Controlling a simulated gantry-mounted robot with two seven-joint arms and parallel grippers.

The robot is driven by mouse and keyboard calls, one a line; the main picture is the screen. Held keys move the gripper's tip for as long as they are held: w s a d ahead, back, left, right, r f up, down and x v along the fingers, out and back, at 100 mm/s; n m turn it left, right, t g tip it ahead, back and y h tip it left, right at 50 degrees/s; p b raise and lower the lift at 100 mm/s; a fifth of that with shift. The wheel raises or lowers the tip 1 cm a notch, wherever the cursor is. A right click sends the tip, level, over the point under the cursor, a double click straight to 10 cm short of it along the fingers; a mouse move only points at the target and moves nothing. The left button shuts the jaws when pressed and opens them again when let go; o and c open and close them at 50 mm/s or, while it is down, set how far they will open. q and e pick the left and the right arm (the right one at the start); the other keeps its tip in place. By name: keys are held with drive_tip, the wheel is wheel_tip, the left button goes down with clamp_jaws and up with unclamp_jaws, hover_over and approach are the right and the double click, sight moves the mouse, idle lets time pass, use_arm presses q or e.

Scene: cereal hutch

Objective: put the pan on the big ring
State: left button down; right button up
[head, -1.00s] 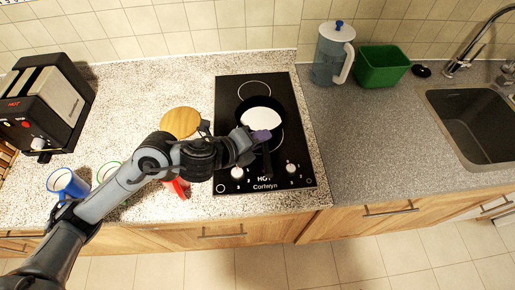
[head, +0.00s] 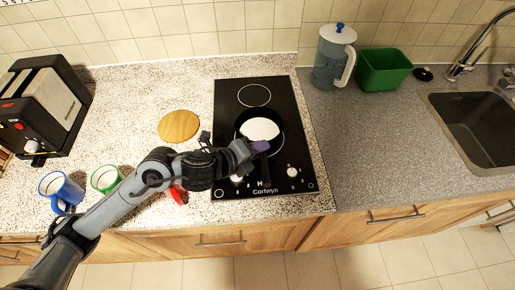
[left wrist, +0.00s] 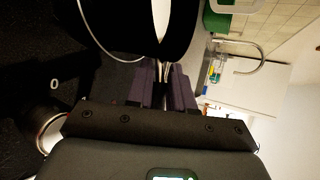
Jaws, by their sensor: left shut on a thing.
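The black pan (head: 242,122), with a pale inside, is over the front part of the black hob (head: 225,92). The pan also shows in the left wrist view (left wrist: 115,20). A white ring line (left wrist: 95,40) curves around part of the pan there; this front ring is mostly hidden by the pan. My left gripper (head: 259,147) is shut on the pan's handle at the near side. I cannot tell whether the pan's base touches the hob. My right gripper is out of view.
Hob knobs (head: 292,172) sit near the handle. A round wooden board (head: 178,126), a red object (head: 177,195), a green mug (head: 106,179) and a blue mug (head: 62,189) are left. The toaster (head: 45,105) stands far left; a jug (head: 333,58) and green bin (head: 384,70) stand back right.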

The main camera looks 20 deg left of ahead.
use_arm(q)
drive_tip(key=c, duration=1.4)
unclamp_jaws()
drive_tip(key=shift+f, duration=0.15)
drive_tip(key=o, duration=0.4)
drive_tip(key=shift+r, duration=0.35)
drive_tip(key=p+v, duration=0.3)
drive_tip(key=v, duration=0.7)
drive_tip(key=shift+p+v, duration=0.55)
drive_tip(key=shift+v, duration=0.35)
drive_tip(key=shift+s+f, duration=0.1)
